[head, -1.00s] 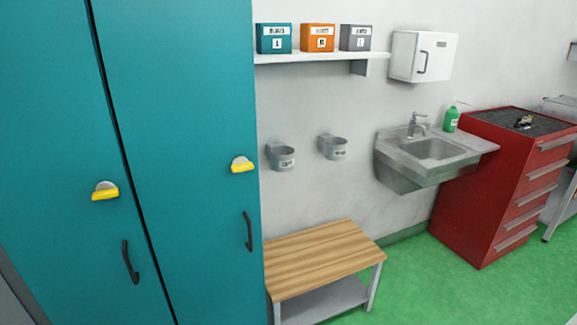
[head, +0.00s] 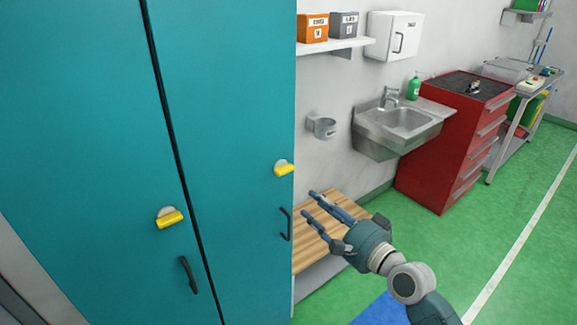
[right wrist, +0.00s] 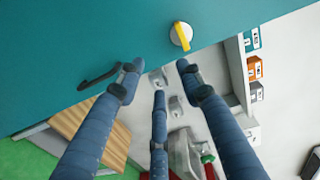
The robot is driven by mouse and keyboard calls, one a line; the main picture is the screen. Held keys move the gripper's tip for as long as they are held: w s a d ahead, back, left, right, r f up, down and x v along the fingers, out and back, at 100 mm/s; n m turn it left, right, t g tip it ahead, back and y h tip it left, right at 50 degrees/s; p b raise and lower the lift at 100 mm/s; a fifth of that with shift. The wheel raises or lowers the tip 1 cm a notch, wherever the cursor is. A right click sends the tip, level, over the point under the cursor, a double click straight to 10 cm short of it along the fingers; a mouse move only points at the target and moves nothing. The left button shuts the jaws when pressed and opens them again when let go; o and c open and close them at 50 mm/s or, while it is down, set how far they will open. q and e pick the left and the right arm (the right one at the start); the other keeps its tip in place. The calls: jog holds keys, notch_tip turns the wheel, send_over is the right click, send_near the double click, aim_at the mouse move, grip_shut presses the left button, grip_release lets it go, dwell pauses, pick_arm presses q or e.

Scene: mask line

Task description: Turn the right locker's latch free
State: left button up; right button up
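The right locker (head: 235,120) is a teal door with a yellow latch (head: 284,169) on a pale round base near its right edge. The latch bar lies roughly level in the head view. The latch also shows at the top of the right wrist view (right wrist: 181,36). My right gripper (head: 315,206) has its fingers spread, with nothing between them. In the head view it is below and right of the latch, apart from it. My left gripper is not in view.
The left locker (head: 80,120) has a similar yellow latch (head: 170,217). The right locker's black handle (head: 286,224) is below its latch, left of my fingers. A wooden bench (head: 310,248) stands behind my gripper. A sink (head: 400,125) and red cabinet (head: 450,140) are farther right.

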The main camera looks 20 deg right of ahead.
aim_at(284, 169)
pick_arm(q)
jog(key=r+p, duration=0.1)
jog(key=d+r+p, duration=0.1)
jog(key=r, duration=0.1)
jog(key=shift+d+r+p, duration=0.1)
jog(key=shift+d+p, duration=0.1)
jog(key=shift+p, duration=0.2)
pick_arm(e)
jog(key=shift+y, duration=0.4)
jog(key=w+a+r, duration=0.1)
jog(key=w, duration=0.2)
jog(key=w+a+r, duration=0.1)
jog(key=w, duration=0.2)
jog(key=w+a+r, duration=0.1)
jog(key=w+a, duration=0.1)
jog(key=w, duration=0.1)
jog(key=shift+w+r, duration=0.25)
jog(key=shift+r, duration=0.15)
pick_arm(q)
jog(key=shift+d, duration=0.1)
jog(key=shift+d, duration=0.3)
pick_arm(e)
grip_shut()
